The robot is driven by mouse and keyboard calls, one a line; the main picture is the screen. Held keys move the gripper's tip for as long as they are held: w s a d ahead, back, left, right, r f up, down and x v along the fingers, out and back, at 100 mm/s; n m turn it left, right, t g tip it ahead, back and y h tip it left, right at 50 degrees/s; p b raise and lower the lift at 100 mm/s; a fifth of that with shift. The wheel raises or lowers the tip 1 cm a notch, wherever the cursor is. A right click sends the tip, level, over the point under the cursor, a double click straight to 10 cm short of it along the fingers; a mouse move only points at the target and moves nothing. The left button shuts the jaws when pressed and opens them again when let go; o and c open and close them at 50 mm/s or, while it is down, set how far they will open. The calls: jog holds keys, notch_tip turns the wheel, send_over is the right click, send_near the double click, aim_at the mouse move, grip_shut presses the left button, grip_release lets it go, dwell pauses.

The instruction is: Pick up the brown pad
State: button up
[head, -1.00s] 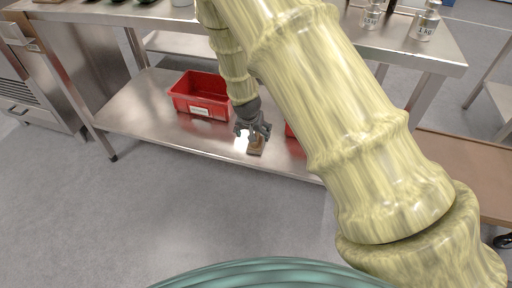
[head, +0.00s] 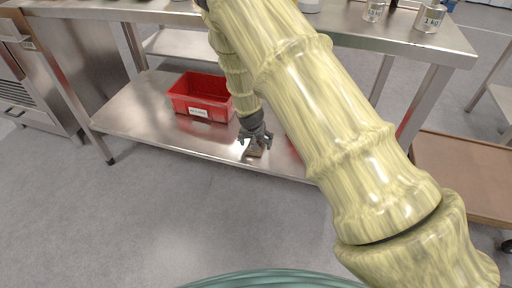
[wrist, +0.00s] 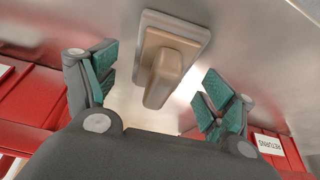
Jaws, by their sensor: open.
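The brown pad (wrist: 165,62) lies on the steel lower shelf. In the head view the pad (head: 254,151) shows small under my gripper (head: 256,138), near the shelf's front edge. In the wrist view my gripper (wrist: 157,92) is open, its two green-lined fingers apart on the left and right of the pad. The raised grip lies between the fingers; I cannot tell that either finger touches it.
A red bin (head: 203,97) with a white label stands on the shelf (head: 150,110) left of my gripper. Another red bin (wrist: 262,140) is partly seen, mostly hidden behind my arm in the head view.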

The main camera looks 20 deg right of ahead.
jog(key=shift+w+d+f, duration=0.1)
jog(key=shift+w+f, duration=0.1)
jog(key=shift+f, duration=0.4)
jog(key=shift+r, duration=0.1)
jog(key=c, duration=1.1)
jog(key=shift+r+p, duration=0.4)
jog(key=shift+r, duration=0.2)
notch_tip(320, 180, up, 2)
jog(key=shift+r+p, duration=0.25)
jog(key=shift+p, duration=0.4)
jog(key=s+a+r+p, duration=0.1)
jog(key=s+p, duration=0.3)
jog(key=s, duration=1.2)
jog(key=shift+r, duration=0.15)
